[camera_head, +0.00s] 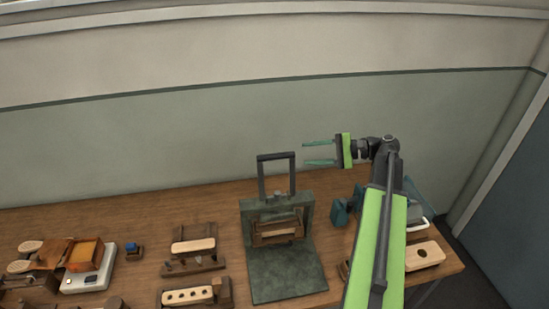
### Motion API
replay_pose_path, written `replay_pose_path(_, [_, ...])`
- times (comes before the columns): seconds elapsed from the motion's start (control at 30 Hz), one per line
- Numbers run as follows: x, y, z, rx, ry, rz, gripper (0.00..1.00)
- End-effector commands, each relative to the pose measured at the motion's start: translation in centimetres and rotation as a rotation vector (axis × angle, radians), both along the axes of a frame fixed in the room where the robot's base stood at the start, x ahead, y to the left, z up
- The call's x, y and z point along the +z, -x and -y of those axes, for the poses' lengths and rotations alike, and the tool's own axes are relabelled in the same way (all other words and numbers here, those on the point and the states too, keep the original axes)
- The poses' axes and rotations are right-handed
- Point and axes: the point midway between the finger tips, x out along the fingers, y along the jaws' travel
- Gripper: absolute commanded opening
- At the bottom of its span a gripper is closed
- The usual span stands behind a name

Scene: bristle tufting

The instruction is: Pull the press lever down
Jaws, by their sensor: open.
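The press (307,224) is a dark green-grey frame with a flat base plate, standing near the middle of the wooden bench. Its lever (276,155) is a dark U-shaped bar that rises upright above the frame. A wooden block (277,230) sits inside the frame, under the crosspiece. My gripper (319,152) is open and empty, with two teal fingers pointing left. In the picture it is just to the right of the lever's top bar, apart from it. How far apart in depth, I cannot tell.
Left of the press are wooden fixtures with a pale brush block (188,296). Farther left is a white scale (88,281) with an orange-brown box (84,256). Teal blocks (340,212) and a pale wooden block (425,255) lie to the right, near my arm. A wall stands behind the bench.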

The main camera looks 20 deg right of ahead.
Motion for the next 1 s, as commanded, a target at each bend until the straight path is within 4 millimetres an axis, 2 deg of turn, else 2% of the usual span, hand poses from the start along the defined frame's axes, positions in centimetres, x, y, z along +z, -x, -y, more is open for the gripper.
replay_pose_path(0.03, [-0.6, -0.6, -1.4, 0.005, 0.0, 0.0, 0.42])
replay_pose_path(0.2, [-1.5, -2.8, -5.2, 0.008, 0.001, 0.001, 0.42])
replay_pose_path(0.43, [-2.4, -5.2, -9.1, 0.007, 0.0, 0.0, 0.42])
replay_pose_path(0.6, [-2.6, -6.0, -10.3, 0.007, 0.001, 0.0, 0.42])
replay_pose_path(0.87, [-2.5, -6.1, -10.5, 0.007, 0.001, 0.0, 0.42])
replay_pose_path(1.0, [-2.5, -6.1, -10.5, 0.007, 0.001, 0.0, 0.27])
